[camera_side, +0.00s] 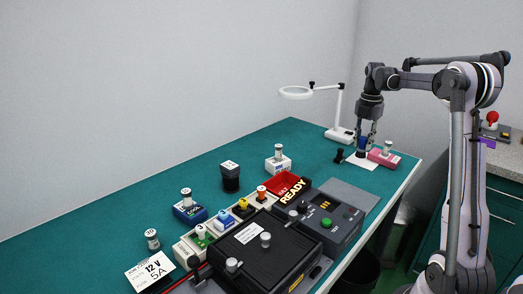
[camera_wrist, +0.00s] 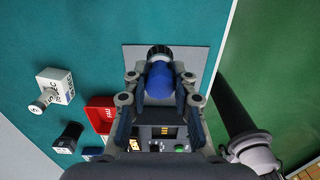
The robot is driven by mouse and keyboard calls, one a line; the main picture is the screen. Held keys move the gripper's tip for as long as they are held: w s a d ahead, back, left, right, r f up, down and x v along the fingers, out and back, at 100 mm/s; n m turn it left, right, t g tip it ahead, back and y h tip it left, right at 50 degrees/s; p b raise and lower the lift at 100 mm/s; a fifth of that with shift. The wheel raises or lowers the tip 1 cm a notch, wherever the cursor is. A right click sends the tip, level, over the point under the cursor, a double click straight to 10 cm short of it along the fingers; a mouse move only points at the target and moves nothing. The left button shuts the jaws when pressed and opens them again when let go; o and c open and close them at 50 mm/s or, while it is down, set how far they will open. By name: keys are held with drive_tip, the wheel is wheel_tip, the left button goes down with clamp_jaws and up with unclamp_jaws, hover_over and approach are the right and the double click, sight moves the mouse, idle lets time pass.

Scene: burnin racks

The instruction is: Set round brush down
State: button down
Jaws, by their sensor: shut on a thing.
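My gripper (camera_side: 365,137) points down over the far right part of the green table. It is shut on the round brush (camera_side: 362,146), which looks blue and stands about upright between the fingers. In the wrist view the brush (camera_wrist: 159,76) shows a blue body with a dark, pale-ended part, between the two fingertips of my gripper (camera_wrist: 160,80). I cannot tell whether the brush touches the mat.
A pink block with a knob (camera_side: 384,157) stands close to the right of my gripper, and a small black piece (camera_side: 339,156) to its left. A white ring lamp (camera_side: 337,133) stands behind. A red tray (camera_side: 287,182) and black case (camera_side: 250,251) are nearer. The back left table is clear.

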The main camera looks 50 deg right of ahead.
drive_tip(key=s+d, duration=0.7)
drive_tip(key=d, duration=0.1)
drive_tip(key=shift+w+a+f, duration=0.35)
drive_tip(key=shift+w+f, duration=1.45)
drive_tip(key=shift+w, duration=0.05)
drive_tip(key=shift+w+a+f, duration=0.4)
drive_tip(key=shift+w+f, duration=1.4)
drive_tip(key=shift+w+a+f, duration=0.35)
drive_tip(key=shift+w+f, duration=1.45)
drive_tip(key=shift+w, duration=0.05)
drive_tip(key=shift+f, duration=0.1)
drive_tip(key=c, duration=1.1)
unclamp_jaws()
